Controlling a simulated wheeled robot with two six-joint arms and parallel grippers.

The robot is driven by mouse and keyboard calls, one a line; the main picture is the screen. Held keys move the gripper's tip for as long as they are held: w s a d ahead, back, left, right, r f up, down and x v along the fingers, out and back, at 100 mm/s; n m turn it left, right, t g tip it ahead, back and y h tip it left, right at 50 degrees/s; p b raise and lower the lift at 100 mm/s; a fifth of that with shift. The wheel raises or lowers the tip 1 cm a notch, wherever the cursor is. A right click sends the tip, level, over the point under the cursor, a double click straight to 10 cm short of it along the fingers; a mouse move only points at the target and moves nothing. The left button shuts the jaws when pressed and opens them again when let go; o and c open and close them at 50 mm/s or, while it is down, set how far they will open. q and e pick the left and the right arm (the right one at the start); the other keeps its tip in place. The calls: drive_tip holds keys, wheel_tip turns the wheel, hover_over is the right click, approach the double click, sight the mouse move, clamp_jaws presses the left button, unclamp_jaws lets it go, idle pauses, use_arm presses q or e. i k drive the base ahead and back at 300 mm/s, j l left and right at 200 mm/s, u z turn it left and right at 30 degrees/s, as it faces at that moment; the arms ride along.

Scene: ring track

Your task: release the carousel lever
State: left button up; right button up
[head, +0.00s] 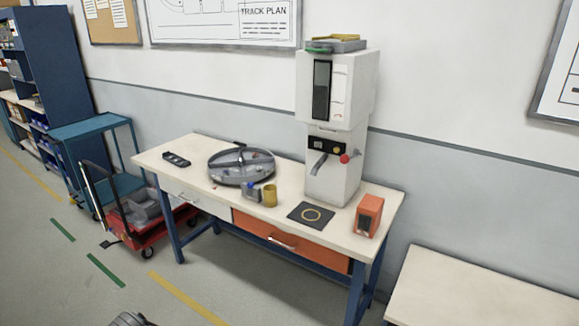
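The round grey carousel (222,178) lies on the workbench, left of the tall white machine. It is divided by spokes or walls. A small grey and blue piece (250,191) stands at its front right edge; I cannot tell whether this is the carousel lever. Neither gripper's fingers show. Only a small dark part of my own body shows at the bottom edge, left of centre.
On the workbench (365,240) are a yellow cup (270,196), a black mat (298,218) with a yellow ring, an orange box (369,216) and a dark tray (176,160). The white machine (333,150) stands behind. A red cart (150,236) stands left; floor in front is clear.

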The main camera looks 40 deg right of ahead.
sight(251, 185)
drive_tip(key=z, duration=1.2)
